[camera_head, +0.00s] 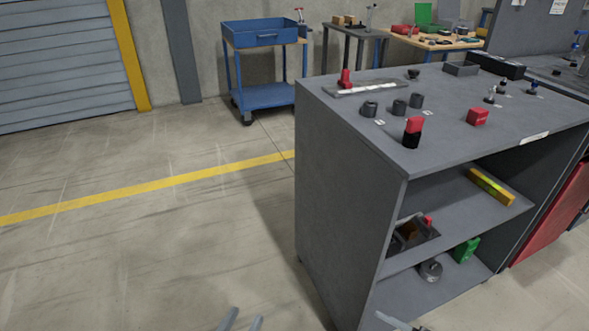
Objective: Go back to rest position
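My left gripper (244,317) shows at the bottom edge, left of the grey cabinet. Only its two fingertips are in view, with a gap between them and nothing seen in the gap. A small part of what looks like my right gripper (398,322) shows at the bottom edge, in front of the cabinet's lower shelf. Its fingers are mostly cut off, so its opening is unclear. Both are low in the picture, apart from the objects on the cabinet top.
The grey cabinet (345,190) fills the right side. Its top holds several dark cylinders and red parts (478,117). A yellow bar (491,187) and a green part (466,250) lie on its shelves. A blue cart (264,96) stands behind. Floor at left is clear.

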